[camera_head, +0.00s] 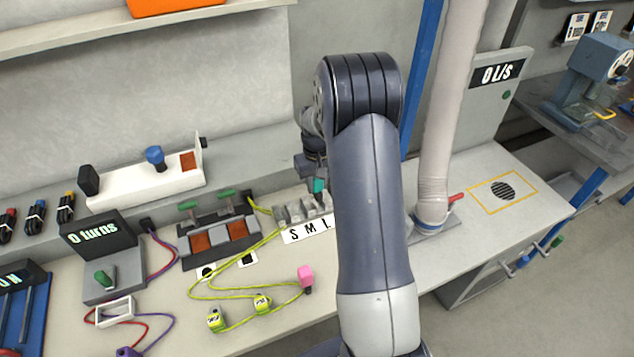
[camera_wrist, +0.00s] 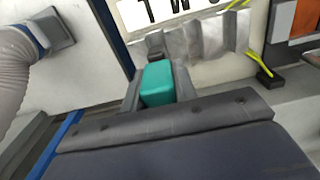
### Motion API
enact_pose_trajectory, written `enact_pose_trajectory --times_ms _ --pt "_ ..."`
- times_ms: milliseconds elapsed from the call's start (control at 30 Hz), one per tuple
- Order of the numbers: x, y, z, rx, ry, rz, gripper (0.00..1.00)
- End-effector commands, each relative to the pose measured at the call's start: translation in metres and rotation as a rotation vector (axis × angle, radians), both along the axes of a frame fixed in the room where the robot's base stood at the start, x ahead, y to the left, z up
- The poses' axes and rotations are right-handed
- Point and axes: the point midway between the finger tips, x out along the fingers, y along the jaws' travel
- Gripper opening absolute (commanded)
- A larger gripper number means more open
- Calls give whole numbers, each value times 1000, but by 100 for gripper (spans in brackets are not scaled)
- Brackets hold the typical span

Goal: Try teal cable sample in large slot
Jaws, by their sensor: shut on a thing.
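The teal cable sample (camera_wrist: 157,84) is a small teal block in the wrist view, held between the fingers of my gripper (camera_wrist: 157,95). In the head view the sample (camera_head: 318,186) shows as a small teal patch just above the grey slot holder (camera_head: 290,212). A white label (camera_head: 308,230) reading S M L is on the front of the holder. My gripper (camera_head: 313,172) is shut on the sample near the L end. My arm hides part of that end. I cannot tell whether the sample's lower end is inside a slot.
A panel with orange-brown squares (camera_head: 220,238) and yellow-green cables lie left of the holder. A pink block (camera_head: 305,278) lies on the bench in front. A pale duct (camera_head: 437,150) stands right of my arm. A turns counter (camera_head: 95,235) is at left.

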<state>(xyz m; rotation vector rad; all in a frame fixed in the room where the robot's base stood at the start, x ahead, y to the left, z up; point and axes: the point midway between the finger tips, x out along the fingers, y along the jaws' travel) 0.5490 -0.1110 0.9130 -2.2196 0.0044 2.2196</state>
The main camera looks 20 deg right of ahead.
Motion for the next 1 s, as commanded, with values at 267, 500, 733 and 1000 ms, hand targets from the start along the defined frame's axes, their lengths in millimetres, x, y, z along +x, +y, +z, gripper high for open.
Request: enact_pose_trajectory --times_ms 267,500,733,1000 --pt "0 0 -8 0 1 0 5" --pt "0 0 -14 0 1 0 5" --pt "0 0 -20 0 1 0 5" --pt "0 0 -27 0 0 0 5"
